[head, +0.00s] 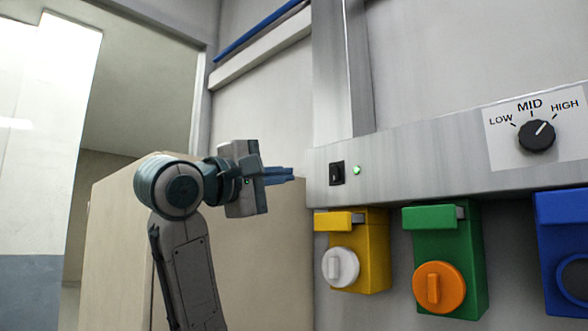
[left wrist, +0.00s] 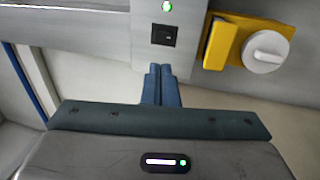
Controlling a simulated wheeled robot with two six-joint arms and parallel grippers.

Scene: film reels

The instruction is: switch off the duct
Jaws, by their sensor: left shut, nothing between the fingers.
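The duct is a grey metal channel (head: 410,165) along the wall, with a vertical piece rising from it. A small black rocker switch (head: 337,173) sits at its left end, with a lit green lamp (head: 357,170) just right of it. The left wrist view also shows the switch (left wrist: 164,35) and the lit lamp (left wrist: 166,6). My left gripper (head: 292,174) is shut and empty, its fingertips pointing at the switch from the left, apart from it. In the left wrist view the fingers (left wrist: 160,70) lie just below the switch. My right gripper is not in view.
Below the channel hang a yellow box (head: 374,250) with a white knob, a green box (head: 455,260) with an orange knob, and a blue box (head: 565,250). A black LOW-MID-HIGH dial (head: 537,136) is at right. A beige cabinet (head: 270,250) stands behind my left arm.

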